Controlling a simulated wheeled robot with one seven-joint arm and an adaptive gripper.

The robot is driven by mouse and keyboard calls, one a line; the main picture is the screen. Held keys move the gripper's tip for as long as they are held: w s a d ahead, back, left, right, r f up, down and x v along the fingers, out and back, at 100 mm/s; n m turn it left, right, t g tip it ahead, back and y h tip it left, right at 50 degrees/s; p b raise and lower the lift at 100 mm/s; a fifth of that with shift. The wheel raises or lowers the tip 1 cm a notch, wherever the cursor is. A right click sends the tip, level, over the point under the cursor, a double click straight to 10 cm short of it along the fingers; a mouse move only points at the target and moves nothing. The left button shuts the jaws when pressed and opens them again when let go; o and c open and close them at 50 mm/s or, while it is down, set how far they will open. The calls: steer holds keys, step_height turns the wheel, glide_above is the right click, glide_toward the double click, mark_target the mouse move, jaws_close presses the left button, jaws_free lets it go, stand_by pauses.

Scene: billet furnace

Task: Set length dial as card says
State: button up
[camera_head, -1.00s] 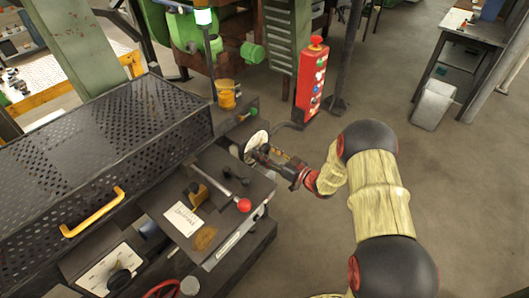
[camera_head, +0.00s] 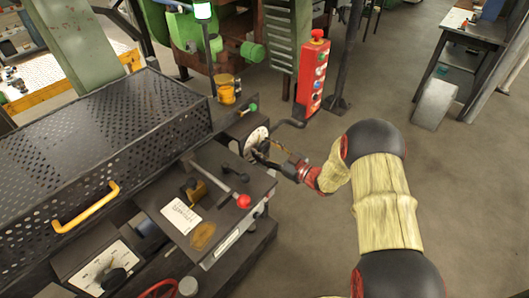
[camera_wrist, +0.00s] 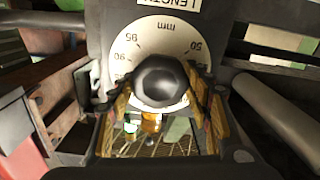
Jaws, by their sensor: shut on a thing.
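The length dial is a white round scale (camera_wrist: 135,43) marked in mm, under a LENGTH label. The knob's pointer cannot be made out. In the head view, my gripper (camera_head: 264,152) is at the dial face (camera_head: 254,139) on the machine's right end. The white card (camera_head: 181,215) lies on the machine's top; its writing is too small to read.
A lever with a red ball (camera_head: 243,201) stands beside the card. A second dial (camera_head: 103,268) is at lower left. A perforated guard (camera_head: 100,150) with a yellow handle covers the machine's left part. A red button box (camera_head: 314,75) stands behind the dial.

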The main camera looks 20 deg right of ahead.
steer(key=n+b, duration=0.3)
steer(key=n, duration=0.1)
steer(key=shift+f, duration=0.15)
steer(key=shift+n+b, duration=1.25)
steer(key=shift+n, duration=0.35)
steer(key=o, duration=1.2)
steer(key=shift+c, duration=0.2)
steer(key=v, duration=1.2)
